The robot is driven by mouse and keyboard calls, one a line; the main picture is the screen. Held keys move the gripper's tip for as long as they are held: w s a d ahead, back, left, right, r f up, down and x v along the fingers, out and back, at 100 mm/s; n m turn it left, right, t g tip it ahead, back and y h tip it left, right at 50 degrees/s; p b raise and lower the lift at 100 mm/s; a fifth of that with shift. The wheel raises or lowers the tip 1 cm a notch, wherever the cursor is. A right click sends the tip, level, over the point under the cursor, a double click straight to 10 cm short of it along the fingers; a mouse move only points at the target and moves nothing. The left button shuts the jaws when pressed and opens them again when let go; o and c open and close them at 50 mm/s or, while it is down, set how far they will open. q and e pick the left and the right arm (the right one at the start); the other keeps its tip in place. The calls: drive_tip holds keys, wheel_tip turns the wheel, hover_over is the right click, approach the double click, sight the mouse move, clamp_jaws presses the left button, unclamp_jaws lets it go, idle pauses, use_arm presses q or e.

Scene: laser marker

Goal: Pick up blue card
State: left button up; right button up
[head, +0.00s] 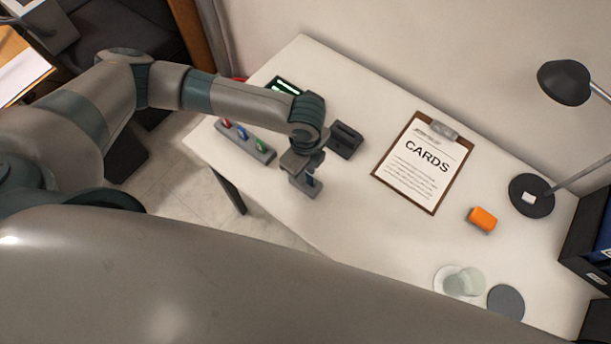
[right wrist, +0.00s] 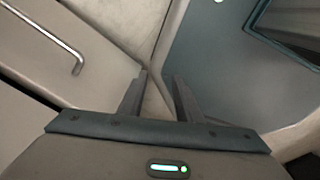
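A grey rack (head: 247,144) on the left part of the white table holds small upright pieces: a red one (head: 227,123), a blue one (head: 243,132) and a green one (head: 261,145). My left gripper (head: 307,184) points down over the table, to the right of the rack and apart from it. A small dark-blue patch (head: 311,180) shows at its fingers; I cannot tell whether it is a held card or something below. The finger gap is too small to read. My right gripper (right wrist: 161,77) is open and empty in the right wrist view.
A dark block (head: 345,139) stands just beyond the left gripper. A clipboard marked CARDS (head: 418,165), an orange block (head: 482,219), a glass (head: 464,282), a dark coaster (head: 506,302) and a lamp (head: 531,196) are to the right. A device with green lights (head: 284,87) is behind my left arm.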

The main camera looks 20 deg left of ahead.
use_arm(q)
drive_tip(key=shift+c, duration=0.4)
clamp_jaws()
drive_tip(key=shift+r+b, duration=0.4)
drive_tip(key=shift+r, duration=0.4)
wheel_tip(320, 180, up, 2)
drive_tip(key=shift+d+r+b, duration=0.1)
drive_tip(key=shift+r+b, duration=0.15)
drive_tip(key=shift+b, duration=0.3)
drive_tip(key=s+d+r+b, duration=0.2)
drive_tip(key=s+d+r, duration=0.4)
drive_tip(key=d, duration=0.3)
drive_tip(key=shift+s+d+r+b, duration=0.2)
drive_tip(key=shift+s+r+b, duration=0.15)
drive_tip(key=shift+r, duration=0.15)
